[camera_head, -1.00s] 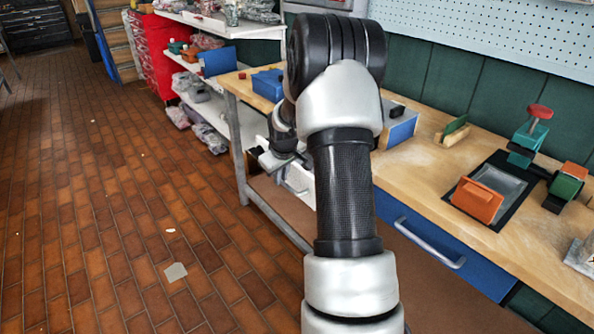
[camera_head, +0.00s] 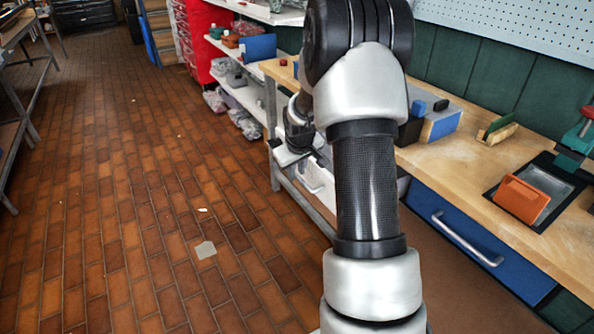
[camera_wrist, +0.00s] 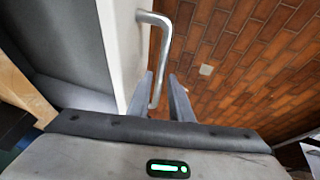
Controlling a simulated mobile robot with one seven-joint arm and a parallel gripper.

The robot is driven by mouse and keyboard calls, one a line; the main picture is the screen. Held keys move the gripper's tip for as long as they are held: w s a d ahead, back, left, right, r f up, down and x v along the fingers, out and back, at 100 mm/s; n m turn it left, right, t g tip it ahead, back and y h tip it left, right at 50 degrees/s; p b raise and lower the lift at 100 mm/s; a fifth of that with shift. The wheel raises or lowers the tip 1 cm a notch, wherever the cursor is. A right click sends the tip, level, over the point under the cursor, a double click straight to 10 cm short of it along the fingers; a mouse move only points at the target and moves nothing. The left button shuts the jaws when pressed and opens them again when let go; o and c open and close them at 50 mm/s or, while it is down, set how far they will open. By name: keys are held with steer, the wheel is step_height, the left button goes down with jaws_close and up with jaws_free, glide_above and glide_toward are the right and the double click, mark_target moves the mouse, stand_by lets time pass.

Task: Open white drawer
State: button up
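The white drawer (camera_head: 313,180) shows under the workbench in the head view, partly hidden behind my arm. In the wrist view its white front (camera_wrist: 121,40) stands out from the bench, with a grey inside surface visible behind it, so it is at least partly open. Its grey metal bar handle (camera_wrist: 165,50) sticks out from the front. My gripper (camera_wrist: 164,82) has one finger on each side of the handle's near end, with a gap showing toward the right finger. In the head view my gripper (camera_head: 290,154) is small and partly hidden by the arm.
The wooden workbench (camera_head: 455,165) runs along the right, with a closed blue drawer (camera_head: 478,238) beneath it. A bench leg (camera_head: 272,130) stands near my gripper. White shelves (camera_head: 243,100) and a red cabinet (camera_head: 202,40) are farther back.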

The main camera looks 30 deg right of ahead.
steer(key=p+v, duration=0.4)
steer(key=v, duration=1.3)
steer(key=shift+s+a+r, duration=0.1)
steer(key=shift+s+r, duration=0.05)
steer(key=shift+r, duration=0.1)
